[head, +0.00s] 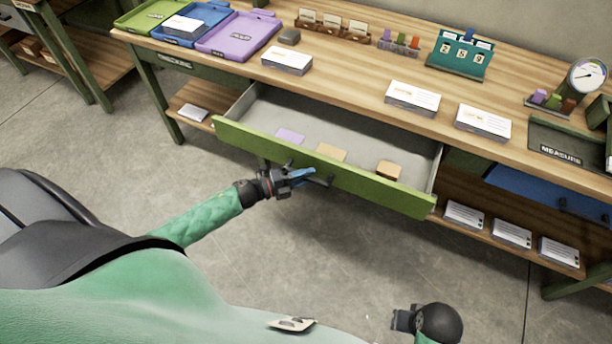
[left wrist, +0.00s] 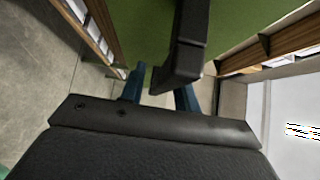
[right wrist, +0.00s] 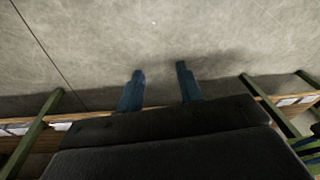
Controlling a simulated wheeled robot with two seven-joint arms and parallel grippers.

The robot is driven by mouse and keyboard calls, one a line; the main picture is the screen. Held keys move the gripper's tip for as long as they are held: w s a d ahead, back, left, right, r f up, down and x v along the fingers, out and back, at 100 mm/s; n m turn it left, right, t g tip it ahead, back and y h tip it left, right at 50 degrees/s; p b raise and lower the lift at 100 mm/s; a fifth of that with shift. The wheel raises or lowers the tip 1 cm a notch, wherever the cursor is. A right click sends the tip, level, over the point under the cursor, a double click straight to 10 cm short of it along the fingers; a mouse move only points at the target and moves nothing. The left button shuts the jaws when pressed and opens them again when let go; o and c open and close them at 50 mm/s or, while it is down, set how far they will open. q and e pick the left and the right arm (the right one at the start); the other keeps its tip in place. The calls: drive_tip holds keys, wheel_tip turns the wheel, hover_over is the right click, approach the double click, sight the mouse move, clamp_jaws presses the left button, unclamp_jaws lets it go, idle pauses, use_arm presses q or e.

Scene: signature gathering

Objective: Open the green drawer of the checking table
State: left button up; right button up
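The green drawer (head: 322,166) of the wooden checking table stands pulled well out, its grey interior showing. A purple card (head: 290,136), a tan card (head: 331,152) and a small brown block (head: 389,170) lie inside. My left gripper (head: 308,177) is at the drawer's front, beside its black handle (left wrist: 190,45). In the left wrist view its blue fingers stand apart, and the handle passes in front of the right finger. It does not look clamped. My right gripper (right wrist: 158,80) is open and empty over the floor, away from the table.
The tabletop (head: 345,75) carries trays, white card stacks, a teal number stand (head: 460,54) and a dial gauge (head: 587,75). A blue drawer (head: 548,192) is at the right. A lower shelf (head: 490,237) holds more card stacks. The floor before the table is clear.

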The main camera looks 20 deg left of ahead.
idle(0.3)
